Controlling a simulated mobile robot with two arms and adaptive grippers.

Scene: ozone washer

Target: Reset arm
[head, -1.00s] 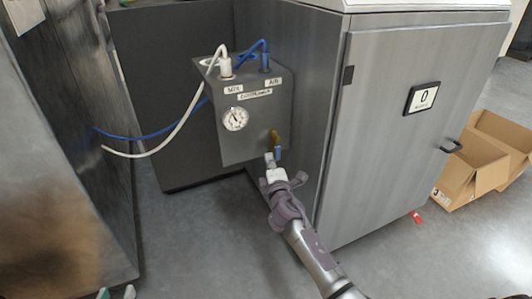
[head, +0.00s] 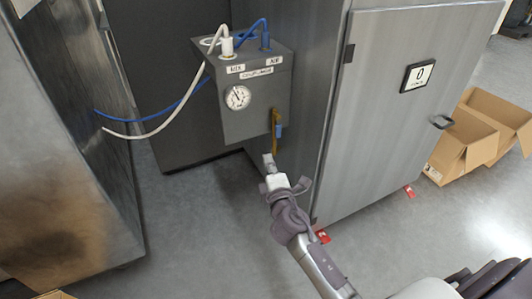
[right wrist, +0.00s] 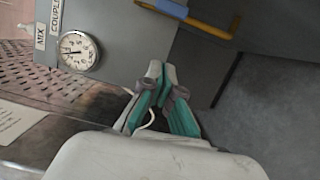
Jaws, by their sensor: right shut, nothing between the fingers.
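My right gripper (head: 268,161) is shut and empty. It points up toward the grey coupler box (head: 236,125), a little below and apart from the brass-yellow valve handle (head: 275,133) on the box's front right. The handle hangs down, with a blue part beside it. The right wrist view shows the closed fingertips (right wrist: 158,72) with green inner pads, and the yellow and blue handle (right wrist: 198,18) beyond them at the top. The box carries a round dial gauge (head: 238,97) and labels MIX and AIR. My left gripper is not in view.
Open cardboard boxes (head: 465,135) lie at far right. A white hose and a blue hose (head: 160,132) run left to a metal panel (head: 60,150). Grey floor below the gripper is clear.

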